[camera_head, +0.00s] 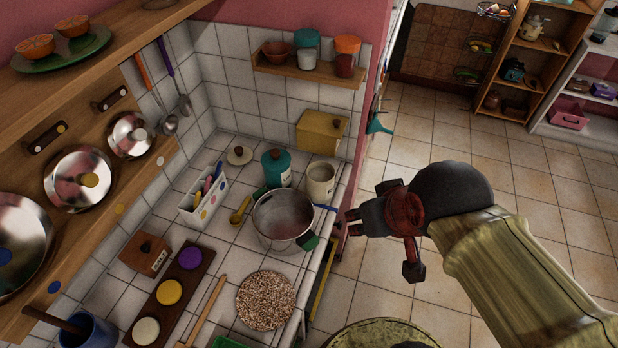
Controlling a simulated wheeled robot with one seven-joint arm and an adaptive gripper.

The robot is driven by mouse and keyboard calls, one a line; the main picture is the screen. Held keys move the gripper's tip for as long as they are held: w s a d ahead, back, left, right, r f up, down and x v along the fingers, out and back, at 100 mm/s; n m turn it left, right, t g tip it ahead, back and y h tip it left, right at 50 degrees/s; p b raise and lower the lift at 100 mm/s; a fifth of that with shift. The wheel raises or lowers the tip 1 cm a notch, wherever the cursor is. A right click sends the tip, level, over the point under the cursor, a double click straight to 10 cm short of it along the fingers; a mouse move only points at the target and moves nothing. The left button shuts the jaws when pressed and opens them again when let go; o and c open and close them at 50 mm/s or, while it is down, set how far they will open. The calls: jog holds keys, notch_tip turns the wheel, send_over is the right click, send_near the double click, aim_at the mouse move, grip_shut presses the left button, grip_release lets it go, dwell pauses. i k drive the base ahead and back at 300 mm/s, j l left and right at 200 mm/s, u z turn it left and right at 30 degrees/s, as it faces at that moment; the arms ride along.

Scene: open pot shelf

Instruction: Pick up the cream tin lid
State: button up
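The cream tin lid (239,155) is a small round lid with a dark brown knob. It lies flat on the white tiled counter near the back wall, left of a teal tin (276,169). An uncovered cream tin (320,182) stands to the right of the teal tin. My gripper (378,224) hangs beyond the counter's right edge, well to the right of the lid and apart from it. Its fingers look spread, with nothing between them.
A steel pot (283,222) stands between my gripper and the lid. A white holder (203,197) with coloured handles is in front of the lid. A yellow box (321,131) is behind the tins, below a small wall shelf (308,67). The floor at right is open.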

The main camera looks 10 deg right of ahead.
aim_at(239, 156)
jog(key=u, duration=1.05)
jog(key=i+l+u, duration=0.15)
jog(key=l+u, duration=0.3)
jog(key=l, duration=0.3)
jog(key=l+u, duration=0.4)
jog(key=l, duration=1)
